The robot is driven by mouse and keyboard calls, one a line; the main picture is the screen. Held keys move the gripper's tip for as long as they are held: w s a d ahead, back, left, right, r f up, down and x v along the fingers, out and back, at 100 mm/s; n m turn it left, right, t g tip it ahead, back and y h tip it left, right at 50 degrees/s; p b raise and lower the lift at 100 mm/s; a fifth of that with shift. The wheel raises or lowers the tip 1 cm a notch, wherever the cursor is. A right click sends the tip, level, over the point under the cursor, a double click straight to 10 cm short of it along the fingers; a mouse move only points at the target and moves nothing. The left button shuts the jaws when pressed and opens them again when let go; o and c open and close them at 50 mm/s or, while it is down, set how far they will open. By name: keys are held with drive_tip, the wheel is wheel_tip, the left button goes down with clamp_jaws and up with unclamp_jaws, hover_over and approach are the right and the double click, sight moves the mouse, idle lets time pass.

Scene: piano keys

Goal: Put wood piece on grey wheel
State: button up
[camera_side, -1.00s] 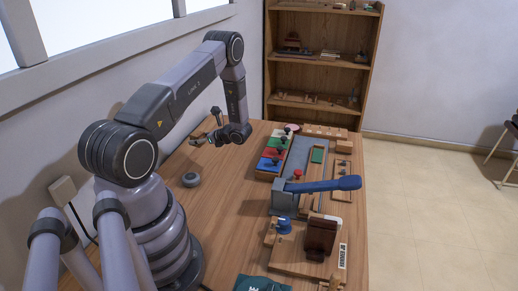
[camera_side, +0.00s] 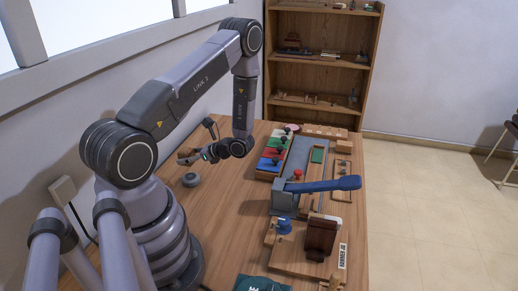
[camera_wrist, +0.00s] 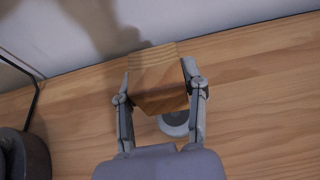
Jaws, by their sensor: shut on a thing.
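The wood piece (camera_wrist: 158,88) is a light brown block with a pointed lower edge in the wrist view. My gripper (camera_wrist: 158,84) is shut on it, with one finger on each side. In the side view my gripper (camera_side: 184,158) is above the table near the grey wheel, and the wood piece is too small to make out clearly. The grey wheel (camera_side: 191,180) lies flat on the table at the left, just below my gripper. It also shows in the wrist view (camera_wrist: 175,124), beyond the block's lower edge and partly hidden by the block and my finger.
A board with coloured panels (camera_side: 274,154), a vise-like tool with a blue handle (camera_side: 325,185) and other wooden parts stand along the table's right side. A wall runs close behind the wheel. The table's middle (camera_side: 228,190) is clear.

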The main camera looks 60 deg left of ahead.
sight(190, 176)
drive_tip(key=shift+f, duration=2.55)
drive_tip(key=shift+f, duration=0.15)
drive_tip(key=o, duration=1)
